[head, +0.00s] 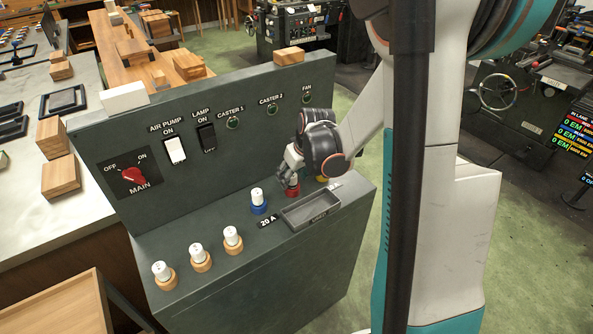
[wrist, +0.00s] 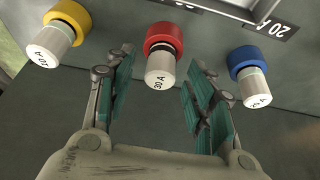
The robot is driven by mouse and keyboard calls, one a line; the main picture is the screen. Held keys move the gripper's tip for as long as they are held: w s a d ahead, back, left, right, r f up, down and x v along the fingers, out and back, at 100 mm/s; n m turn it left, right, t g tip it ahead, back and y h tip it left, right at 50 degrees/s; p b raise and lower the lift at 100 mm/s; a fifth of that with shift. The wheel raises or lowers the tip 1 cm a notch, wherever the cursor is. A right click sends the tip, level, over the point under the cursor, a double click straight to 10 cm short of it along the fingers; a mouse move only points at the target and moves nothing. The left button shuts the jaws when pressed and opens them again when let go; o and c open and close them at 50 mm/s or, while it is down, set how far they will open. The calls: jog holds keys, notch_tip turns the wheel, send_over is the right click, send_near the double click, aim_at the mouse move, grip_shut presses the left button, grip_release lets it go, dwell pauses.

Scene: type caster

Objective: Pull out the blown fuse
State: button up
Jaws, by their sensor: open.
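My gripper (head: 291,176) is open above the red-ringed socket (head: 292,190) on the console's lower deck. In the wrist view its green-padded fingers (wrist: 160,85) stand apart, one on each side of the white-and-grey fuse marked 30 A (wrist: 161,70) in the red ring (wrist: 163,37). I see no contact. The blue-ringed fuse also shows in the head view (head: 257,197); the yellow socket is mostly hidden there by my gripper. I cannot tell which fuse is blown.
A shallow grey tray (head: 311,208) and a 20 A label (head: 268,221) lie beside the sockets. Several white fuses in orange-brown rings (head: 199,262) stand at the deck's front left. The upright panel behind carries a red main knob (head: 132,174), switches and lamps.

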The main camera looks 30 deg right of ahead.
jog(key=shift+x, duration=0.85)
grip_shut()
